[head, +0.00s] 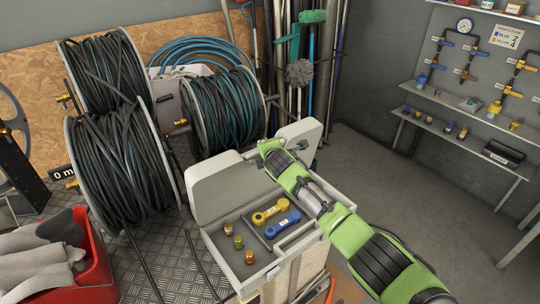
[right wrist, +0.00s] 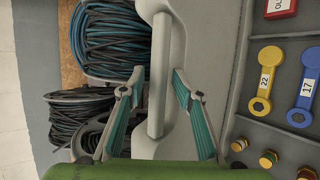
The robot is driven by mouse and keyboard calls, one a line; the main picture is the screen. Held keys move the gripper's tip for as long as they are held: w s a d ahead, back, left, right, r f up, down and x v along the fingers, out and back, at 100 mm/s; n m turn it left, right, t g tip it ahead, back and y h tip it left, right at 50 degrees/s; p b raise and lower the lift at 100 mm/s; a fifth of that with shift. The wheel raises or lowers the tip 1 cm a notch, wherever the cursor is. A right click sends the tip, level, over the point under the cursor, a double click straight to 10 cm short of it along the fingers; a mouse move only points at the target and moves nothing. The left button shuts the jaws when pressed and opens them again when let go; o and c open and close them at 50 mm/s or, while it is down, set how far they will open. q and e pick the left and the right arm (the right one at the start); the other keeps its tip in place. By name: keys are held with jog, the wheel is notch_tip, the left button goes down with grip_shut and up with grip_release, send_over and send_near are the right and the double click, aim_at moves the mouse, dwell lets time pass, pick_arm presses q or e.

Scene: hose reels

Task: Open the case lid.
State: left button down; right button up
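The grey case (head: 268,262) sits in front of me with its inside showing. Its lid (head: 220,188) stands raised along the back edge. In the right wrist view a pale handle bar (right wrist: 158,112) runs along the lid (right wrist: 205,40). My right gripper (head: 266,148) is at the lid's top edge, and its arm crosses over the case, hiding part of it. In the right wrist view my right gripper (right wrist: 156,85) has its fingers apart, one on each side of the handle bar, with gaps visible. My left gripper is not in view.
In the case lie a yellow wrench (head: 270,212), a blue wrench (head: 283,224) and small brass fittings (head: 238,242). Hose reels (head: 125,165) stand behind and left. A red crate (head: 98,270) is at lower left. Wall shelves (head: 465,115) are at right, with open floor before them.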

jog(key=v, duration=1.1)
jog(key=shift+s+d, duration=0.1)
jog(key=shift+d, duration=0.05)
